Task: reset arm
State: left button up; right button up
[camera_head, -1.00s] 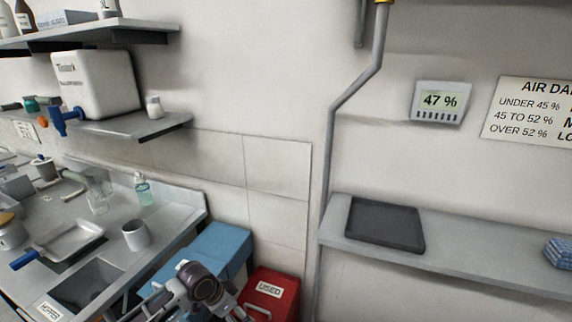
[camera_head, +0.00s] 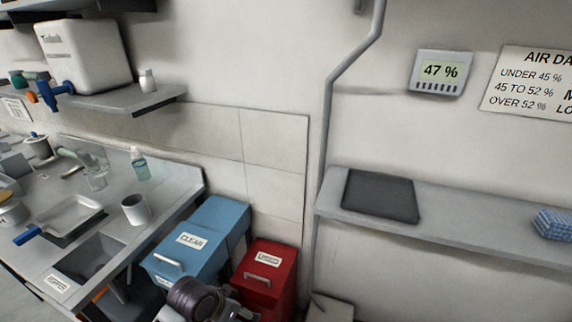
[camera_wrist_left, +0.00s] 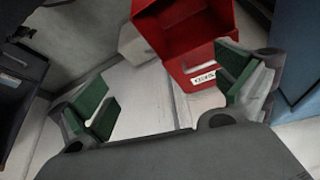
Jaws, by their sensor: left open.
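My left gripper (camera_wrist_left: 165,100) shows in the left wrist view with its two green-padded fingers spread wide and nothing between them. Beyond the fingers are the pale floor and a red bin (camera_wrist_left: 185,35) with a label. In the head view part of my left arm (camera_head: 195,300) shows at the bottom, in front of the blue bin marked CLEAN (camera_head: 205,225) and beside the red bin (camera_head: 265,285). The fingers themselves are not seen there. My right gripper is in neither view.
A white tank (camera_head: 85,55) stands on a shelf above. A wall shelf (camera_head: 460,220) at right holds a dark tray (camera_head: 380,218) and blue cloths (camera_head: 552,224).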

pick_arm(q)
jog(key=shift+s+a+r+n+y, duration=0.6)
jog(key=shift+s+a+n+y, duration=1.25)
jog(key=shift+s+a, duration=2.5)
notch_tip(320, 180, down, 33)
jog(key=s+a+g, duration=0.2)
jog(key=s+a+f, duration=0.4)
jog(key=s+f, duration=0.5)
jog(key=s, duration=0.1)
jog(key=s+a+f, duration=0.4)
jog(key=s+f, duration=0.6)
jog(key=shift+s+a+f+g, duration=0.15)
jog(key=shift+s+f+g, duration=0.15)
jog(key=shift+d+f, duration=0.1)
jog(key=shift+d, duration=0.1)
